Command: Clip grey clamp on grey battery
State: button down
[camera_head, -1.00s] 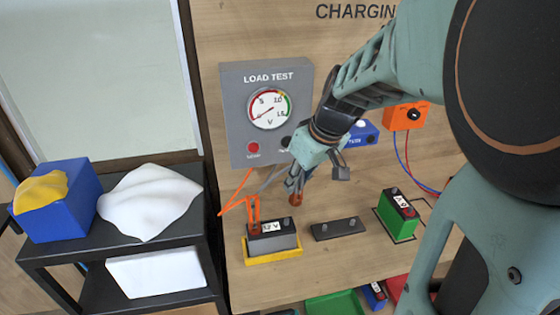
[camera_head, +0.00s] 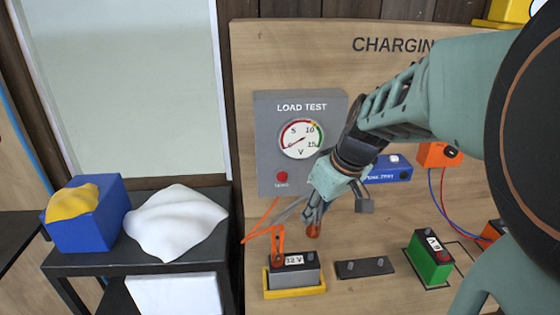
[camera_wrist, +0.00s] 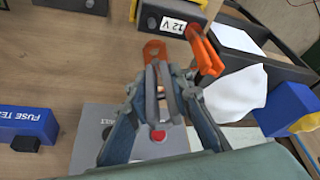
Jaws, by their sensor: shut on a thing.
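The grey battery (camera_head: 306,272), marked 12 V, stands upright in a yellow tray (camera_head: 296,293). Its label side also shows at the top of the wrist view (camera_wrist: 196,12). An orange clamp (camera_head: 278,241) sits on its left terminal; it shows in the wrist view too (camera_wrist: 206,52). My gripper (camera_head: 314,222) is shut on the grey clamp (camera_wrist: 163,84), whose coppery jaw end (camera_wrist: 154,50) points toward the battery. The clamp is above and behind the battery's right side in the head view and looks apart from it. The fingers partly hide the clamp.
The grey load tester (camera_head: 268,150) stands behind. A dark flat plate with studs (camera_head: 364,267) and a green battery (camera_head: 428,258) are to the right. A blue fuse tester (camera_head: 390,170) is behind my wrist. A black shelf (camera_head: 150,260) stands left.

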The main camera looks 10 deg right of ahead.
aim_at(317, 227)
jog(key=shift+f+b, duration=2.2)
jog(key=shift+f, duration=0.5)
jog(key=shift+b, duration=0.45)
jog(key=shift+f, duration=0.1)
jog(key=shift+f+b, duration=0.35)
jog(key=shift+b, duration=0.15)
jog(key=shift+f+b, duration=1.1)
jog(key=shift+f, duration=0.05)
jog(key=c, duration=1.7)
grip_release()
jog(key=shift+o, duration=0.2)
jog(key=shift+r, duration=0.15)
